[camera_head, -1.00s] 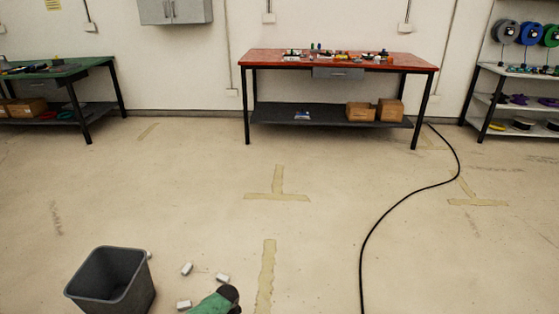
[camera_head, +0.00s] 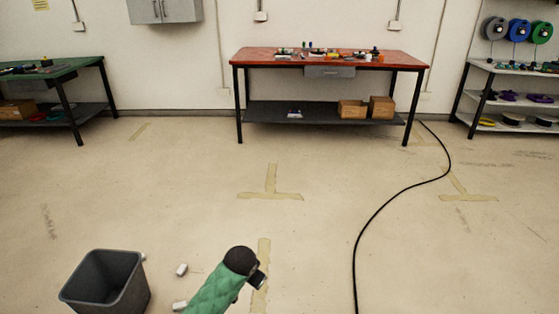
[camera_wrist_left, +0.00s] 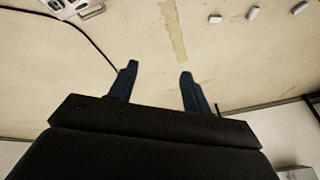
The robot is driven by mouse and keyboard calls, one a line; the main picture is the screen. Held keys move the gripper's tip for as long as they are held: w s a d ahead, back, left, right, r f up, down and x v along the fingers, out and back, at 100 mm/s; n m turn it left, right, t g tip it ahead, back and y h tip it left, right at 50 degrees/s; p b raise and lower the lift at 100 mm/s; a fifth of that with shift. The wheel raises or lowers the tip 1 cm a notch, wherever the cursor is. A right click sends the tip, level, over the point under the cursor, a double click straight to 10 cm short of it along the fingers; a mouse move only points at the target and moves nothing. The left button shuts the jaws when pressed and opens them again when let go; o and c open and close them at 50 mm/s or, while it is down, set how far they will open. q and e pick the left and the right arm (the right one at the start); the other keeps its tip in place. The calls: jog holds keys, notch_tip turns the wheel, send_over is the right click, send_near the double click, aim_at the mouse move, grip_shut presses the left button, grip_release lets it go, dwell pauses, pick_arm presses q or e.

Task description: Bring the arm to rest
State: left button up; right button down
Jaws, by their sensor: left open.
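My left gripper (camera_wrist_left: 157,80) shows in the left wrist view with its two dark blue fingers spread apart. Nothing is between them, and bare floor lies beyond. In the head view a green-sleeved arm of mine (camera_head: 214,292) with a black joint rises from the bottom edge; its gripper fingers cannot be made out there. My right gripper is in neither view.
A grey bin (camera_head: 104,286) stands at the lower left, with small white blocks (camera_head: 181,270) on the floor beside it. A black cable (camera_head: 378,213) crosses the floor. A red-topped table (camera_head: 330,60) stands by the wall. Mid-floor is mostly clear.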

pick_arm(q)
jog(key=s+a+r+n+t+h+p, duration=0.1)
jog(key=s+a+r+n+p, duration=0.15)
jog(key=s+r, duration=0.5)
jog(key=s+a+r+n+p, duration=0.1)
jog(key=s+r+p, duration=0.3)
jog(key=s, duration=0.6)
jog(key=s+a+f+n+g+p, duration=0.1)
jog(key=s+f+g+p, duration=0.2)
jog(key=s, duration=1.6)
jog(key=shift+a, duration=0.2)
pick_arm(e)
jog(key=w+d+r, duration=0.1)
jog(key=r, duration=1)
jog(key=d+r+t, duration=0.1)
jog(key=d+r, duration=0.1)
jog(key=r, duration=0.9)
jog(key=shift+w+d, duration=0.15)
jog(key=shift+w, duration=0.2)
